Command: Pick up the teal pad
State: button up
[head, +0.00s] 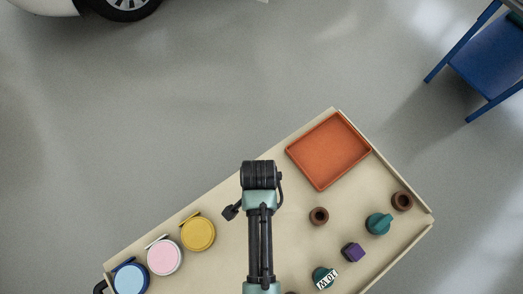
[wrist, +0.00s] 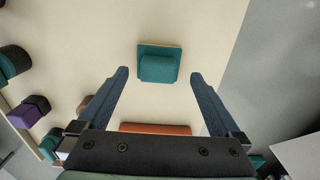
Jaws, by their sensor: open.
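The teal pad (wrist: 159,66) lies on the pale tabletop in the upper middle of the wrist view. It is a teal block on a wider teal base with a thin tan edge. My gripper (wrist: 159,74) is open and empty, with one blue-grey finger to the left of the pad and one to the right. In the picture there is a gap on both sides, and no contact shows. The height of the fingertips above the table is hard to tell. I cannot make out the pad in the head view, where my arm covers part of the table.
The table holds an orange tray (head: 329,151), brown rings (head: 319,216), a purple block (head: 352,252), a teal handled piece (head: 378,224) and a labelled teal piece (head: 323,277). Yellow (head: 198,233), pink (head: 165,257) and blue (head: 131,279) round items stand left. A blue chair (head: 490,55) stands beyond.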

jog(key=shift+d+f+p, duration=0.2)
jog(key=shift+f+p, duration=0.25)
jog(key=shift+f, duration=2.25)
jog(key=shift+c, duration=0.2)
jog(key=c, duration=1.2)
jog(key=shift+r, duration=0.15)
